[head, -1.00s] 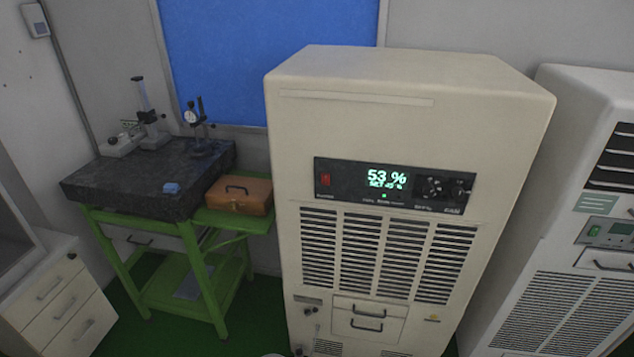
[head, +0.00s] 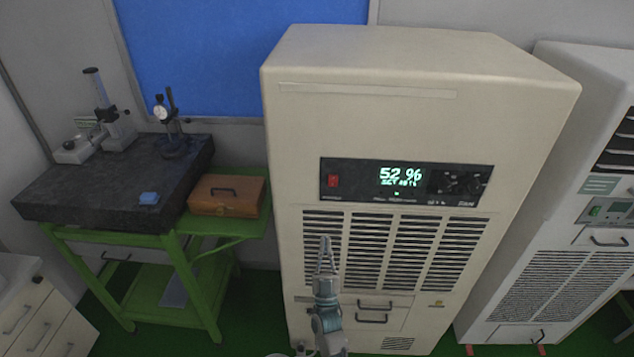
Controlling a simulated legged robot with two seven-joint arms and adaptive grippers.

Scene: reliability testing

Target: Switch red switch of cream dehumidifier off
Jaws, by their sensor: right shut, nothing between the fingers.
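The cream dehumidifier (head: 365,125) stands upright in the middle of the head view. Its dark control panel (head: 405,197) has a lit display (head: 400,176) reading about 52 %. The red switch (head: 333,181) is at the left end of the panel, and its rocker position is too small to tell. My right gripper (head: 325,242) is shut and empty, pointing up in front of the left vents, below the red switch and apart from it in the picture. My left gripper is not in view.
A second, white unit (head: 555,215) with a green switch stands close on the right. On the left, a green stand (head: 175,270) bears a dark granite plate (head: 60,195) with gauges, and a brown box (head: 228,196). White drawers (head: 40,325) are at the lower left.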

